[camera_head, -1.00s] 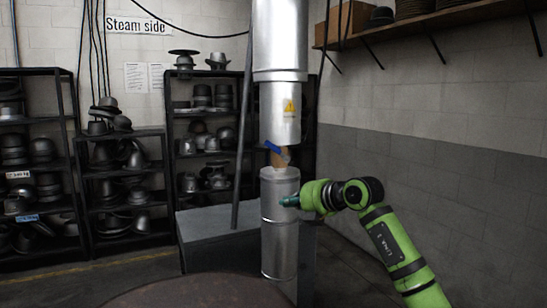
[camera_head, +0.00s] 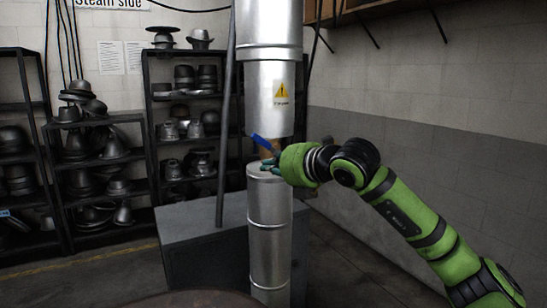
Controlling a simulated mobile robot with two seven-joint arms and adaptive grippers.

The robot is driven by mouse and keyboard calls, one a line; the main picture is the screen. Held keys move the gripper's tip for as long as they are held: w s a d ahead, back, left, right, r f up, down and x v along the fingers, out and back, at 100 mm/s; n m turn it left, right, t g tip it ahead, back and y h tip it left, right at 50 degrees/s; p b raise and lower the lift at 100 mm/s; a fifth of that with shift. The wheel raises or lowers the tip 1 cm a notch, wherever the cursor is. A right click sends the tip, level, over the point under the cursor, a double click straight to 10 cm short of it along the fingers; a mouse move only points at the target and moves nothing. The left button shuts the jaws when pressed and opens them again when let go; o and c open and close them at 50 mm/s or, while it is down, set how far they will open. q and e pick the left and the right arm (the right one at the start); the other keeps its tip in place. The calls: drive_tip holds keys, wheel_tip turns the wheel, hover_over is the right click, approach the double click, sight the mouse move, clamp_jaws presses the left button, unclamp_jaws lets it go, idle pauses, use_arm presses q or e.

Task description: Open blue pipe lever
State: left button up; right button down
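The blue pipe lever (camera_head: 265,142) shows in the head view, on the brownish valve section between the upper silver pipe (camera_head: 270,95) and the lower silver pipe (camera_head: 270,220). Its handle slants up to the left. My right gripper (camera_head: 268,166), dark teal at the tip of the green arm, is at the valve just below the lever. Whether it touches the lever or the pipe I cannot tell. The finger opening is too small and partly covered to read. My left gripper is not in view.
A grey box-like block (camera_head: 190,245) stands behind the lower pipe, with a thin dark pole (camera_head: 225,120) beside the pipe. Black shelves (camera_head: 148,130) with metal hat forms line the back wall. Open floor (camera_head: 350,265) lies to the right.

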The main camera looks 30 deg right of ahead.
sight(265, 144)
use_arm(q)
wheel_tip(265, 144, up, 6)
drive_tip(key=p, duration=0.5)
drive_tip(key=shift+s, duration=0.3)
use_arm(e)
drive_tip(key=w+d+r, duration=0.1)
drive_tip(key=w, duration=0.5)
drive_tip(key=shift+w+d+r, duration=0.15)
drive_tip(key=shift+w+d, duration=0.05)
drive_tip(key=shift+w, duration=0.2)
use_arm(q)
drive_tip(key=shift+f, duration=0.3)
use_arm(e)
drive_tip(key=shift+d+r+m, duration=0.1)
drive_tip(key=shift+r+m, duration=0.1)
drive_tip(key=shift+m, duration=0.1)
